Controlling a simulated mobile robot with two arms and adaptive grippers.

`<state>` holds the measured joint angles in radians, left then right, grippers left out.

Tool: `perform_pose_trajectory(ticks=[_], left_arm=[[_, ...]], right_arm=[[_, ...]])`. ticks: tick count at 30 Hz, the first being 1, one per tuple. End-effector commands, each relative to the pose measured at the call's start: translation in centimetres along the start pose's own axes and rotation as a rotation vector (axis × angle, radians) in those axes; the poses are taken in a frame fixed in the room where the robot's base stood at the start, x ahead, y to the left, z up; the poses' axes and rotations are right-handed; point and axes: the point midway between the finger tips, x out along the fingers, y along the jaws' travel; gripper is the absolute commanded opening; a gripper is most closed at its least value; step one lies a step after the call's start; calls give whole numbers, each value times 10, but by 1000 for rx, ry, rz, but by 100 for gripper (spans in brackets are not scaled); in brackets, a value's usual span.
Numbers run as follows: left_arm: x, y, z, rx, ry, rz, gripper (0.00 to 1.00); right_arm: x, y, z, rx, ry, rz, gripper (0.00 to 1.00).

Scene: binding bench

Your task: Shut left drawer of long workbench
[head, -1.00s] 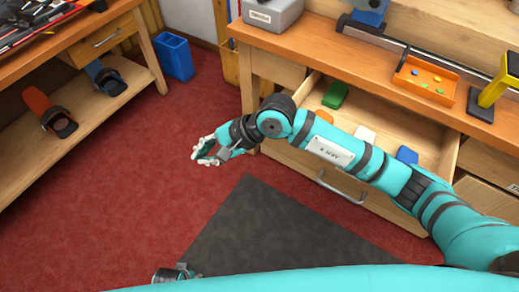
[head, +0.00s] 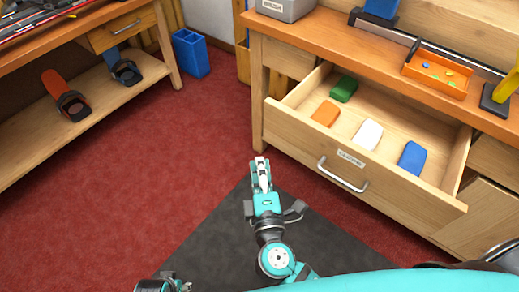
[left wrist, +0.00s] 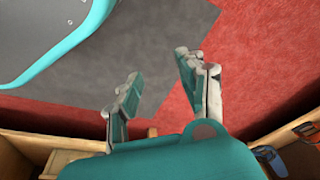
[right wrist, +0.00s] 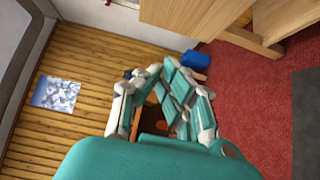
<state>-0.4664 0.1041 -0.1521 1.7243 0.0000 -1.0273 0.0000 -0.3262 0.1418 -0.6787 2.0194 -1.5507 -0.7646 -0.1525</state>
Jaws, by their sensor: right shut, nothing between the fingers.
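The left drawer (head: 296,138) of the long workbench (head: 300,38) is pulled well out in the head view. Its front has a metal bar handle (head: 343,178) and a small label. Inside lie a green block (head: 344,89), an orange block (head: 325,113), a white block (head: 367,134) and a blue block (head: 412,157). My right gripper (head: 262,168) is shut and empty, left of the drawer front and apart from it; its fingers also show in the right wrist view (right wrist: 160,95). My left gripper (left wrist: 158,85) is open and empty over the floor.
An orange tray (head: 437,75) and a grey box (head: 287,8) stand on the benchtop. A blue bin (head: 190,54) stands on the red floor between the benches. Another bench (head: 90,115) with bindings on its shelf is at left. A dark mat (head: 215,240) lies before the drawer.

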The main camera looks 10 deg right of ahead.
Motion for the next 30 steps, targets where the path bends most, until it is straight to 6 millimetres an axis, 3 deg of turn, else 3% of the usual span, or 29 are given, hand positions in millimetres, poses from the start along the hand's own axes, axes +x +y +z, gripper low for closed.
perform_pose_trajectory(ticks=[13, 21, 30], left_arm=[[23, 2, 18, 3, -17, 3, 40], [34, 2, 28, 5, -25, 4, 40], [36, 2, 29, 5, -24, 3, 40]], right_arm=[[92, 4, -1, -5, 2, 6, 0], [115, 2, 24, -8, 4, 4, 0], [118, 2, 27, -6, 4, 4, 0]])
